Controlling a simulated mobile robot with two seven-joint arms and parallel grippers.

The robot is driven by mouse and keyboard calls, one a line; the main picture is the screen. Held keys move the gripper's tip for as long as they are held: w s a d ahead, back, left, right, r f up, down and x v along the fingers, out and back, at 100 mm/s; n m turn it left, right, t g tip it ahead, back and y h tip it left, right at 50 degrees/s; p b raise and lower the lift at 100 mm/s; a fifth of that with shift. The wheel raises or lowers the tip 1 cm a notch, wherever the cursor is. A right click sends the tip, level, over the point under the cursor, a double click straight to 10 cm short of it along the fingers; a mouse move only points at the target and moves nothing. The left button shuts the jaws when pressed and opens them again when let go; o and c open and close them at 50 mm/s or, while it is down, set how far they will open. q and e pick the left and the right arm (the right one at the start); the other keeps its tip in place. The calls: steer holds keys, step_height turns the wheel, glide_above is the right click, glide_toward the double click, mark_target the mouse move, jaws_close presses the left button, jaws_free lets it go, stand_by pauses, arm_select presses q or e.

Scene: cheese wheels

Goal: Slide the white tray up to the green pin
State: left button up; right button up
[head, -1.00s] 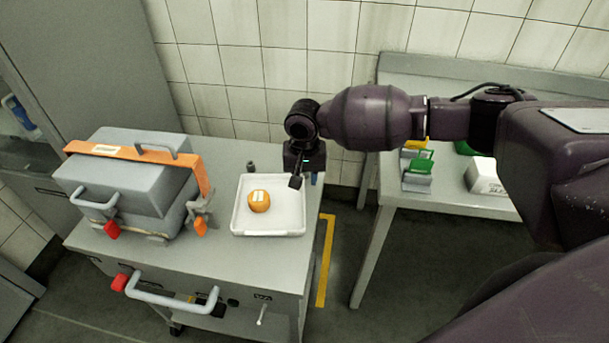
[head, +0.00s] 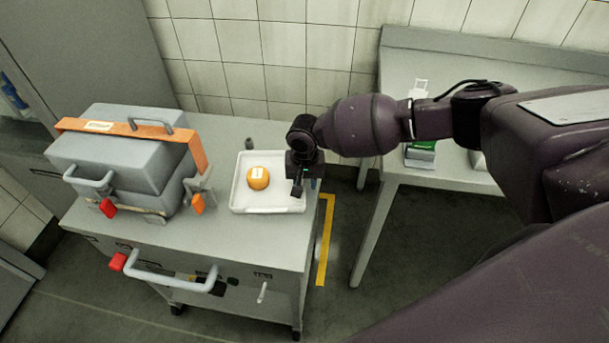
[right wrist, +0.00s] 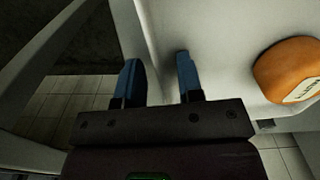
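The white tray (head: 240,207) lies on the grey cart top, with an orange cheese wheel (head: 258,178) bearing a pale label in it. A small dark pin (head: 249,143) stands just behind the tray's back edge, apart from it; its green colour is hard to make out. My right gripper (head: 296,190) is at the tray's right wall. In the right wrist view its two blue fingers (right wrist: 159,80) are apart, with the tray's pale wall showing between them; contact is unclear. The cheese (right wrist: 288,70) shows to the right. My left gripper is not in view.
A grey lidded case (head: 125,160) with an orange strap stands left of the tray. A side table (head: 450,180) with a green-and-white item (head: 421,151) stands to the right, across a gap.

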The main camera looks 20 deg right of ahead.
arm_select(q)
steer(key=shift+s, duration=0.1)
arm_select(e)
jaws_close()
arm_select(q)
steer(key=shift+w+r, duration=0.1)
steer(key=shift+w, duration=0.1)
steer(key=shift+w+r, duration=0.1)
arm_select(e)
steer(key=shift+d, duration=0.1)
